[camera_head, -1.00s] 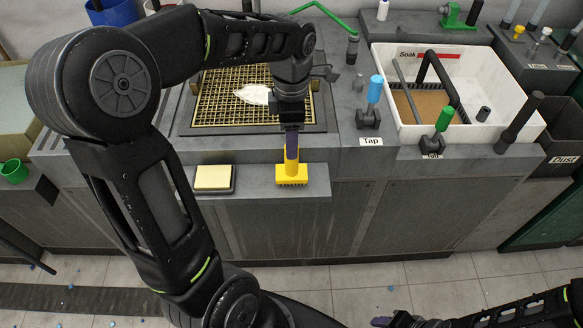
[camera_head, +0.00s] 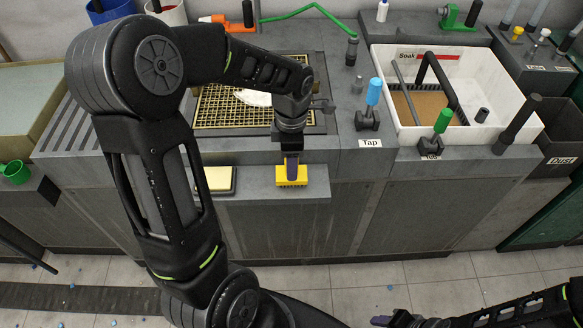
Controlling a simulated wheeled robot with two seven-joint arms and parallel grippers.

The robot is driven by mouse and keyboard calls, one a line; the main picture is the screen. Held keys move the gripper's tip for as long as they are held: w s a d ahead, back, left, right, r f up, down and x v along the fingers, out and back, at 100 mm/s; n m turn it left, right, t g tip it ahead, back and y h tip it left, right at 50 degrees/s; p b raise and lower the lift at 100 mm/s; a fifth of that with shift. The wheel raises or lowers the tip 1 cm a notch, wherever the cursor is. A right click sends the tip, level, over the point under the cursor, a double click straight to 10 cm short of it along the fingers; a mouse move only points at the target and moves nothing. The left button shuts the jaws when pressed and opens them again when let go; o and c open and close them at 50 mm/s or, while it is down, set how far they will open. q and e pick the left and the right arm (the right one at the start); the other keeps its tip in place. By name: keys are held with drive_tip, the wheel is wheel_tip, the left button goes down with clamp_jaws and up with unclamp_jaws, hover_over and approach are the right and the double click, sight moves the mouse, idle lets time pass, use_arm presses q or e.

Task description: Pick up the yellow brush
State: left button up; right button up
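The yellow brush (camera_head: 291,177) stands on the low front ledge of the counter, bristles down. My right gripper (camera_head: 383,321) shows only partly at the bottom edge, low over the floor and far from the brush. Its opening is not clear.
A pale yellow sponge block (camera_head: 220,178) lies on the ledge left of the brush. Behind is a yellow grid (camera_head: 222,112) with a white piece on it. The white Soak basin (camera_head: 488,75) and the blue-handled Tap valve (camera_head: 373,92) are to the right.

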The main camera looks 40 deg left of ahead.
use_arm(q)
drive_tip(key=shift+c, duration=0.3)
clamp_jaws()
idle(0.7)
